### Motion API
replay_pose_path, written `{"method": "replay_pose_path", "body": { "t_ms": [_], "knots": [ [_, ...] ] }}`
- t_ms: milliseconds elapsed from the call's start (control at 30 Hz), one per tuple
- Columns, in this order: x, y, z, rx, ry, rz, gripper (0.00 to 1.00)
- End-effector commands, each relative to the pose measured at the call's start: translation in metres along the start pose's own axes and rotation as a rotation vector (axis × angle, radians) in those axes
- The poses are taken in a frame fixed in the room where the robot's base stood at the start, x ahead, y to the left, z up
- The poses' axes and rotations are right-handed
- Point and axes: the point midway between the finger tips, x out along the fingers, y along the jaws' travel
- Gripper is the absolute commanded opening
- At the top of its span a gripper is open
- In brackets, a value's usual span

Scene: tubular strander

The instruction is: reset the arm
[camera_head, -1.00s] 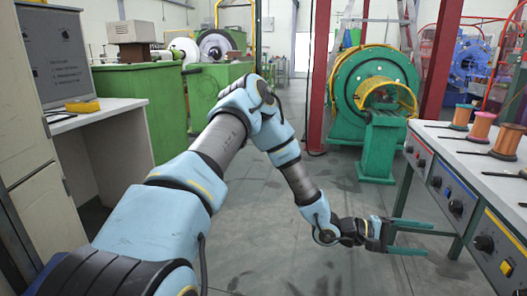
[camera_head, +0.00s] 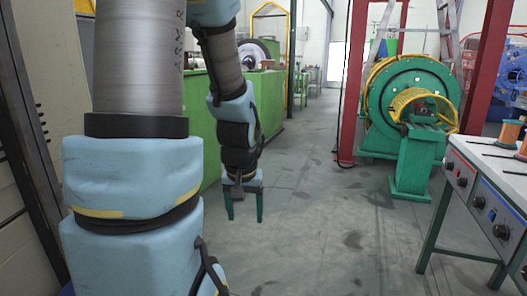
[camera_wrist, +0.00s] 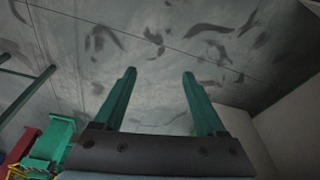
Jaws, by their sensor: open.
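My gripper (camera_head: 245,205) hangs pointing down over the grey floor in the head view, left of the picture's middle. Its two green fingers are spread apart with nothing between them. The wrist view also shows my gripper (camera_wrist: 158,85) open and empty, with stained concrete floor beyond the fingertips. My blue and grey arm rises large at the left of the head view and bends down to the gripper.
A control table (camera_head: 490,185) with knobs and spools stands at the right. A green strander machine (camera_head: 412,95) with a yellow guard stands behind it, near a red post (camera_head: 353,90). A green cabinet (camera_head: 268,100) is behind my arm. The middle floor (camera_head: 330,230) is clear.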

Motion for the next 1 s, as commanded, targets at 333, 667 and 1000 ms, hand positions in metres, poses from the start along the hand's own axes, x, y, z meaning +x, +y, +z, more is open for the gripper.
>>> {"method": "replay_pose_path", "body": {
  "t_ms": [333, 667, 1000],
  "knots": [
    [-0.066, -0.019, 0.031, -0.023, -0.080, 0.013, 0.73],
    [-0.148, -0.019, 0.012, -0.022, -0.078, 0.012, 0.73],
    [-0.194, -0.020, 0.002, -0.022, -0.078, 0.012, 0.73]
  ]
}}
